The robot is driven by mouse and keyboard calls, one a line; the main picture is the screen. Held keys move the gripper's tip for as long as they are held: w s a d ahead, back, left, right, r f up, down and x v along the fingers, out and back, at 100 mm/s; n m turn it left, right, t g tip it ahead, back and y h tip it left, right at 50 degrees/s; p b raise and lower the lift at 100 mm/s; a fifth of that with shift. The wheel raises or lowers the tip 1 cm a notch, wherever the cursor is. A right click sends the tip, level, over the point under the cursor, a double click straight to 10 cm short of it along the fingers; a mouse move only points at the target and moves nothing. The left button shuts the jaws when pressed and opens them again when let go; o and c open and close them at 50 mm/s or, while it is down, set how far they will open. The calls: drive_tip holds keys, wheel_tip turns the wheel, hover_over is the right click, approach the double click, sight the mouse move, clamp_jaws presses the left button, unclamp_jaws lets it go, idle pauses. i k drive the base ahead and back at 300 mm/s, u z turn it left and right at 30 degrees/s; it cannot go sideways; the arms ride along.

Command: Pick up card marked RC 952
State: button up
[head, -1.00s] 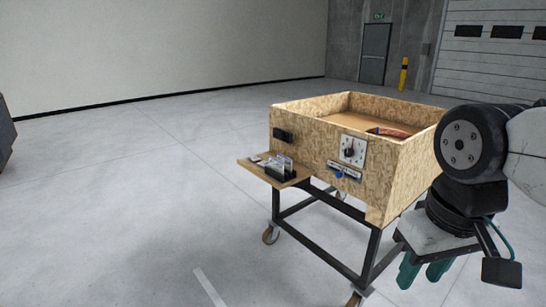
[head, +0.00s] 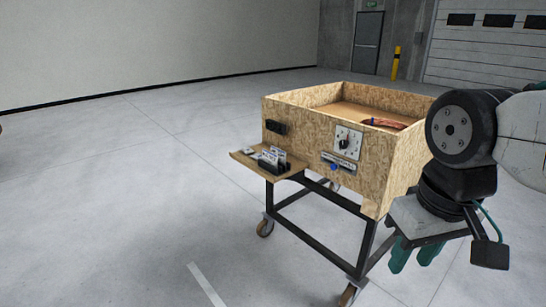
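Several white cards (head: 271,158) stand in a dark holder on a small wooden shelf (head: 244,160) at the cart's left front. Their markings are too small to read, so I cannot tell which is RC 952. My gripper (head: 415,256) hangs at the lower right, its green fingers pointing down, well to the right of the cards and nearer to me. The two fingers show a gap between them, with nothing seen in it.
The chipboard box (head: 310,130) sits on a dark wheeled frame (head: 320,226). Its front bears a dial (head: 347,142), a black socket (head: 275,127) and a blue knob (head: 334,167). A reddish item (head: 393,124) lies inside. The floor to the left is clear.

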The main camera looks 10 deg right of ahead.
sight(271, 159)
drive_tip(key=z, duration=0.55)
drive_tip(key=i, duration=1.7)
drive_tip(key=u, duration=0.4)
